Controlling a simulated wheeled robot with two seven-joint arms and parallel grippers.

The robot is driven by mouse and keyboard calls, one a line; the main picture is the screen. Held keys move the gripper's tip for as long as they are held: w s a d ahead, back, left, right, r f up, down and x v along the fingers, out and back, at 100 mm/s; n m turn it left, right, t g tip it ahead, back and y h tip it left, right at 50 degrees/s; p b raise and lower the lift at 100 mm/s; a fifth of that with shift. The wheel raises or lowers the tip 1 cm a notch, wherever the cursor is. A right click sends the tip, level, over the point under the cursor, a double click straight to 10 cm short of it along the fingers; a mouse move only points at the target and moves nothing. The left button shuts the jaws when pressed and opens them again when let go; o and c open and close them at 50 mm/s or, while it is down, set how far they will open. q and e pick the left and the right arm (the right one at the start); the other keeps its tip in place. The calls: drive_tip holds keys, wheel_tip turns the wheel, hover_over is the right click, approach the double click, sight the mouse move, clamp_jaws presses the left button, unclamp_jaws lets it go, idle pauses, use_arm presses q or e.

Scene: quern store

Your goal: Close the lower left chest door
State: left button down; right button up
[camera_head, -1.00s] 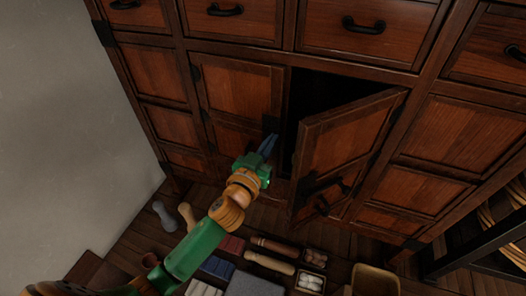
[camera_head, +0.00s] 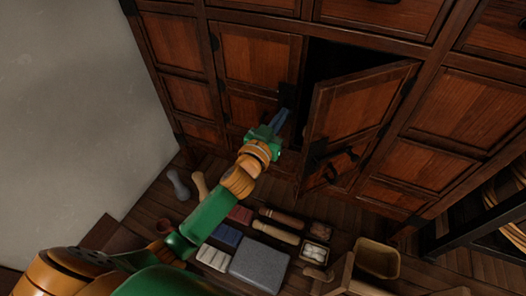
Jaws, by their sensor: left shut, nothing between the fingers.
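The wooden chest (camera_head: 430,100) fills the upper part of the head view. Its lower left door (camera_head: 252,62) is a brown panelled leaf hinged at its left side. It looks flush or nearly flush with the chest front; I cannot tell if a small gap is left. A dark handle plate (camera_head: 287,94) sits near its free right edge. My right gripper is not in view.
The lower right door (camera_head: 350,115) stands swung outward beside a dark opening. On the floor below lie a grey block (camera_head: 259,264), wooden rollers (camera_head: 276,232), a small box (camera_head: 315,252) and a wooden bin (camera_head: 377,260). A grey wall (camera_head: 80,110) closes the left side.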

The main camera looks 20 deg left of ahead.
use_arm(q)
drive_tip(key=s+b, duration=0.2)
drive_tip(key=s, duration=0.9)
drive_tip(key=s+a+f+g+y, duration=0.1)
drive_tip(key=s+f+g, duration=0.15)
drive_tip(key=f, duration=0.75)
drive_tip(key=s+a+f+g, duration=0.1)
drive_tip(key=s+f+g, duration=0.15)
drive_tip(key=f, duration=0.85)
drive_tip(key=s+a+f+g+y, duration=0.15)
drive_tip(key=f+g, duration=0.25)
drive_tip(key=f, duration=0.6)
drive_tip(key=s+f+g, duration=0.2)
drive_tip(key=s+f, duration=0.3)
drive_tip(key=s, duration=0.4)
drive_tip(key=s+a+f+g, duration=0.1)
drive_tip(key=s+f+g, duration=0.2)
drive_tip(key=s, duration=0.6)
drive_tip(key=s+a+f+m+g, duration=0.1)
drive_tip(key=s+f+g, duration=0.1)
drive_tip(key=s+f, duration=0.5)
drive_tip(key=shift+s+f+g, duration=0.25)
drive_tip(key=shift+s+g, duration=0.15)
drive_tip(key=shift+s, duration=0.7)
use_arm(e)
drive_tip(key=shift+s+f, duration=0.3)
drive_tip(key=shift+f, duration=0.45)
